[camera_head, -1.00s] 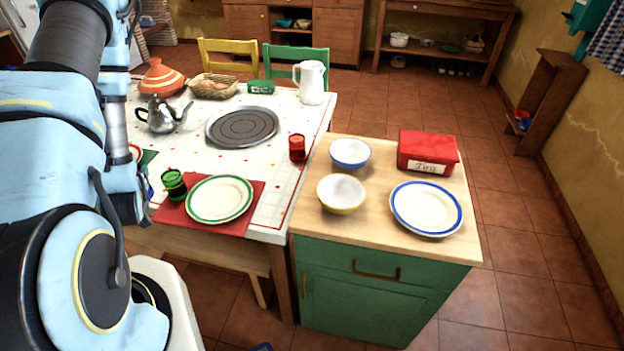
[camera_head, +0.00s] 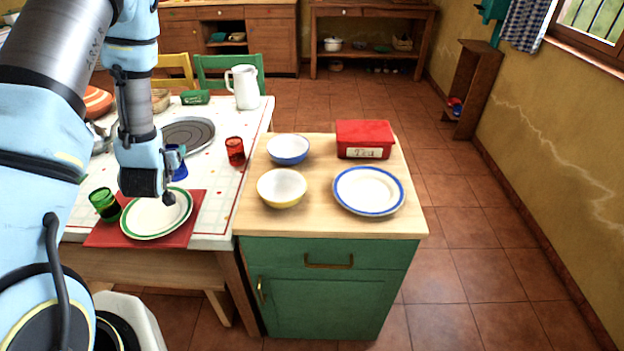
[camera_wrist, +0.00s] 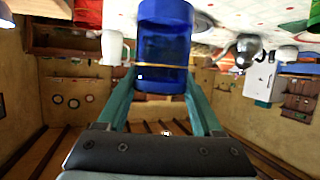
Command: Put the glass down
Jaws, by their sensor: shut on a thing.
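A blue glass (camera_wrist: 163,45) is held between the two teal fingers of my gripper (camera_wrist: 161,78) in the wrist view. In the head view, the glass (camera_head: 179,168) shows partly behind my dark gripper (camera_head: 166,185), over the table near the far edge of a green-rimmed plate. My gripper is shut on it. The white table (camera_head: 212,215) has a red placemat (camera_head: 190,222) under the green-rimmed plate (camera_head: 150,222). I cannot tell whether the glass touches the table.
A green glass (camera_head: 104,205) stands left of the plate and a red glass (camera_head: 235,151) to the right. A white pitcher (camera_head: 244,88) stands behind. The wooden counter (camera_head: 325,222) holds two bowls, a blue-rimmed plate (camera_head: 368,190) and a red tin (camera_head: 364,136).

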